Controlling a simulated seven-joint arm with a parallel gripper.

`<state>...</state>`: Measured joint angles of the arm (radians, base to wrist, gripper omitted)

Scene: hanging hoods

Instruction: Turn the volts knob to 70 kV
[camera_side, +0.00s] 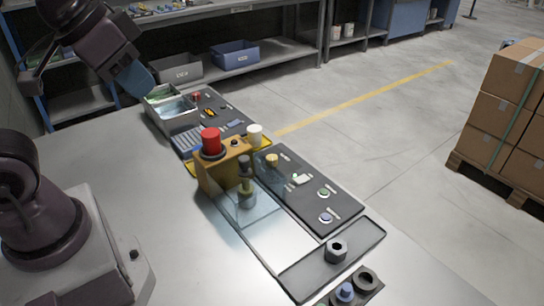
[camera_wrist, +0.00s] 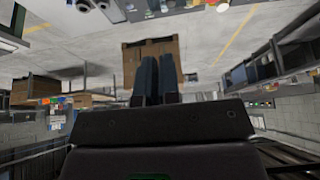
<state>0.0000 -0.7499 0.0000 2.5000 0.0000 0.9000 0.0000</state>
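My gripper (camera_side: 137,82) is raised at the upper left of the side view, well away from the orange-yellow box. In the wrist view its two dark blue fingers (camera_wrist: 158,80) are close together with nothing visible between them. The orange-yellow box (camera_side: 212,178) stands mid-table with a large red cylinder (camera_side: 211,141) and a small dark knob-like part (camera_side: 234,143) on top. A clear panel (camera_side: 262,205) is at its front, with a dark-and-brass upright part (camera_side: 246,188) behind or beside it. No volts knob or kV scale can be read in either view.
Dark trays (camera_side: 320,207) with small parts run along the table's far side. A metal bin (camera_side: 172,108), a white cylinder (camera_side: 255,135) and a tray with a hex nut (camera_side: 337,249) are near the box. The table's left middle is clear. Stacked cartons (camera_side: 505,105) stand on the floor.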

